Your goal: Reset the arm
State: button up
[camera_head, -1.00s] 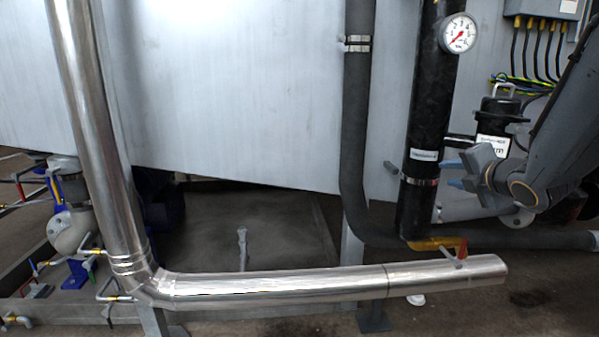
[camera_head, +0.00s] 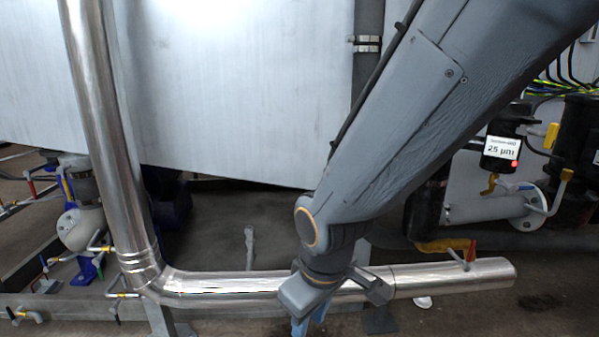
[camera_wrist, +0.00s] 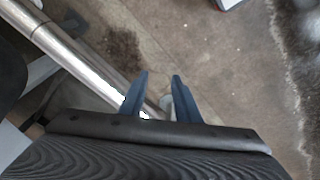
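My arm reaches down from the upper right in the head view. My gripper (camera_head: 310,326) is at the bottom centre, pointing down, in front of the shiny metal pipe (camera_head: 440,278). Its blue fingertips are partly cut off by the lower picture edge. In the wrist view, the two blue fingers of my gripper (camera_wrist: 160,97) stand apart with nothing held between them. Floor and part of the metal pipe (camera_wrist: 75,52) show beyond them.
A silver vertical pipe (camera_head: 100,120) stands at the left. Valves with a yellow handle (camera_head: 551,136) and a black canister labelled 25 µm (camera_head: 500,150) are at the right. Concrete floor (camera_wrist: 220,60) is clear in the wrist view.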

jog(key=s+a+f+m+g, duration=0.1)
jog(key=s+a+m+g, duration=0.15)
jog(key=s, duration=0.65)
jog(key=d+r+m+p, duration=0.3)
jog(key=d+r+p, duration=0.7)
jog(key=r+p, duration=0.3)
jog(key=s+d+r+m+h+p, duration=0.1)
jog(key=d+r+m+p, duration=0.2)
jog(key=d+r+p, duration=0.7)
notch_tip(320, 180, up, 4)
jog(key=p, duration=0.5)
jog(key=shift+s+r+m, duration=0.15)
jog(key=shift+r+m, duration=0.05)
jog(key=shift+m, duration=0.15)
jog(key=shift+c, duration=0.5)
jog(key=shift+d, duration=0.15)
